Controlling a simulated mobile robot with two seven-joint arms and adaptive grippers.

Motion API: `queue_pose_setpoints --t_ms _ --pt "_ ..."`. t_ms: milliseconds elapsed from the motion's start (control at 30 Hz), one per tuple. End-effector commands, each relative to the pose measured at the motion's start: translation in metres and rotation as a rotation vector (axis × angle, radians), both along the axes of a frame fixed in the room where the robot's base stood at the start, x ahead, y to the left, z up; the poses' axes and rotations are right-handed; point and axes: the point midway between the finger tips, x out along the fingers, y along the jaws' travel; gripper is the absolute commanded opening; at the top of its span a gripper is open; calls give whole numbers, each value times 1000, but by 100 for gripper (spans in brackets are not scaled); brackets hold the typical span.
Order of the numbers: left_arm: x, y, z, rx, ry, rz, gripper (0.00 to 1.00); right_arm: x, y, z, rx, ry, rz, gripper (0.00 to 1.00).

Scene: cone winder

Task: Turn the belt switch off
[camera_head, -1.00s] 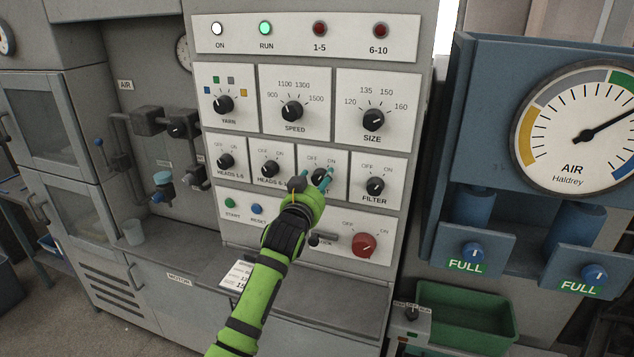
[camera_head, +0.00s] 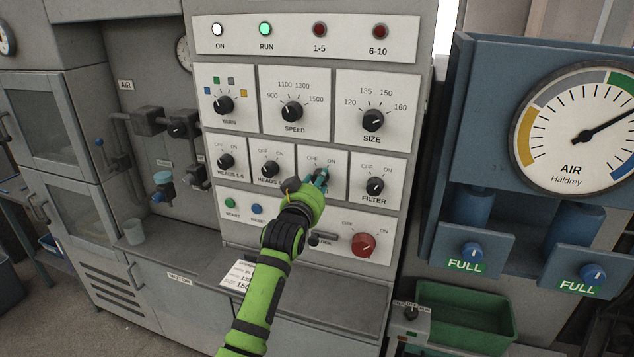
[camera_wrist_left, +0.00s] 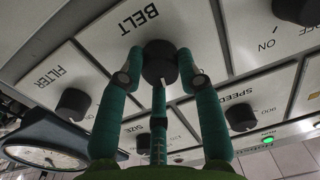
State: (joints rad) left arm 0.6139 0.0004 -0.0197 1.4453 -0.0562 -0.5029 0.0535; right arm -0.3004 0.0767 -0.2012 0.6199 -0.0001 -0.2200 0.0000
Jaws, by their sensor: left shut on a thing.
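The belt switch is a black round knob on a white plate in the control panel's third row, with OFF at its upper left and ON at its upper right. In the head view my left gripper (camera_head: 319,182) is at this knob and covers most of it and its label. In the left wrist view the belt knob (camera_wrist_left: 159,62), under the word BELT, sits between my teal fingers, which are shut on its sides. My right gripper is not in view.
The filter switch (camera_head: 375,186) is close on the right and the heads 6-10 switch (camera_head: 271,169) close on the left. The size knob (camera_head: 373,120) is above. A red rotary switch (camera_head: 364,245) is below. The run lamp (camera_head: 265,29) glows green.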

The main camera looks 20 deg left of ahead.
Motion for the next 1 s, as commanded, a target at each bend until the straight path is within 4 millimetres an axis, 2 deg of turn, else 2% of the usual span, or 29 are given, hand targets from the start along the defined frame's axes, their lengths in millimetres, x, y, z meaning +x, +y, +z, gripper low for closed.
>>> queue_pose_setpoints --t_ms 600,1000 --pt "0 0 2 -555 19 -1 3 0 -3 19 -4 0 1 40" --pt "0 0 1 -742 25 0 3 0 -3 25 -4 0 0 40"
